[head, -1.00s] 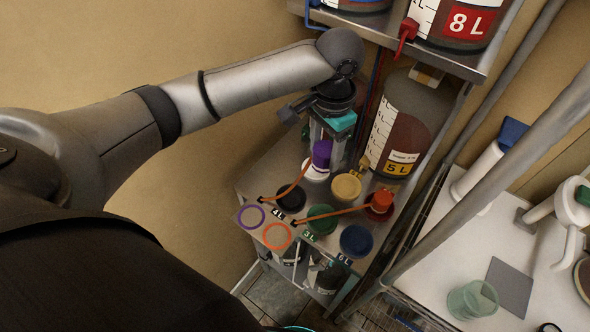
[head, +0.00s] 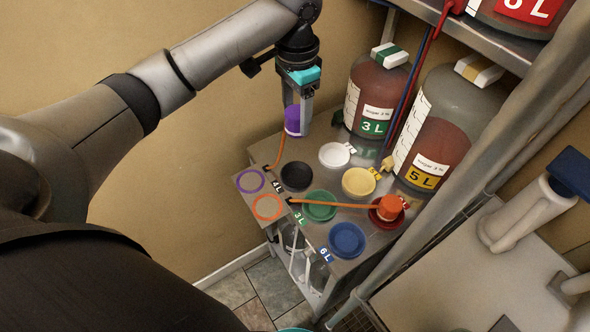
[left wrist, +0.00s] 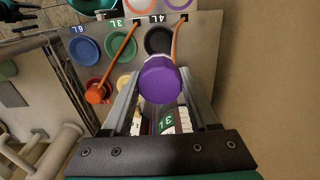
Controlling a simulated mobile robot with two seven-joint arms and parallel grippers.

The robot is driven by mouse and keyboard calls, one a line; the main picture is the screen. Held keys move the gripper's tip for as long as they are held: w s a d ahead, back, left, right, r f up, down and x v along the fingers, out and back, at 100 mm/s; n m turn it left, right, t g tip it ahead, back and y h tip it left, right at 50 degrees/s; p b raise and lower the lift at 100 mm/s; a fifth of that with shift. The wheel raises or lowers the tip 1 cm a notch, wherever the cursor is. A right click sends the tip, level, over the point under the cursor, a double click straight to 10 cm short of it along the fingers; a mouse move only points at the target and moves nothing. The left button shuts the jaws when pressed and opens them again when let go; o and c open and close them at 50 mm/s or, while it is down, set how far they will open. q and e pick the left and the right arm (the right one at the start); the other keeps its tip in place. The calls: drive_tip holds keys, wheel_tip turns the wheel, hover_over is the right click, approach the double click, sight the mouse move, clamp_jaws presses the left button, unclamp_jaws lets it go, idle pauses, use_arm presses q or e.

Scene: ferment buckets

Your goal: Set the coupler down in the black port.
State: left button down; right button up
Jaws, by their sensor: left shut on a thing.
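My left gripper (head: 297,118) is shut on the purple coupler (head: 292,120), with an orange hose running down from it. It holds the coupler above the port panel (head: 262,152), at its back left. The coupler also shows between the fingers in the left wrist view (left wrist: 160,80). The black port (head: 297,176) is empty, below and in front of the coupler. In the left wrist view the black port (left wrist: 157,40) lies just beyond the coupler, partly covered by it. My right gripper is not in view.
White (head: 334,155), yellow (head: 359,181), green (head: 319,205) and blue (head: 347,240) ports are empty. An orange coupler (head: 390,206) sits in the red port. 3 L (head: 372,97) and 5 L (head: 440,130) jugs stand behind. A metal post (head: 440,215) stands at right.

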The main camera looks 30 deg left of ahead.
sight(296, 130)
use_arm(q)
wheel_tip(296, 130, down, 12)
drive_tip(key=shift+r+b, duration=0.1)
drive_tip(key=shift+b, duration=0.4)
drive_tip(key=shift+f, duration=2.35)
drive_tip(key=shift+b, duration=0.3)
drive_tip(key=shift+c, duration=0.8)
unclamp_jaws()
drive_tip(key=shift+f, duration=0.15)
wheel_tip(296, 130, up, 12)
drive_tip(key=shift+r+p, duration=0.2)
drive_tip(key=shift+p, duration=0.5)
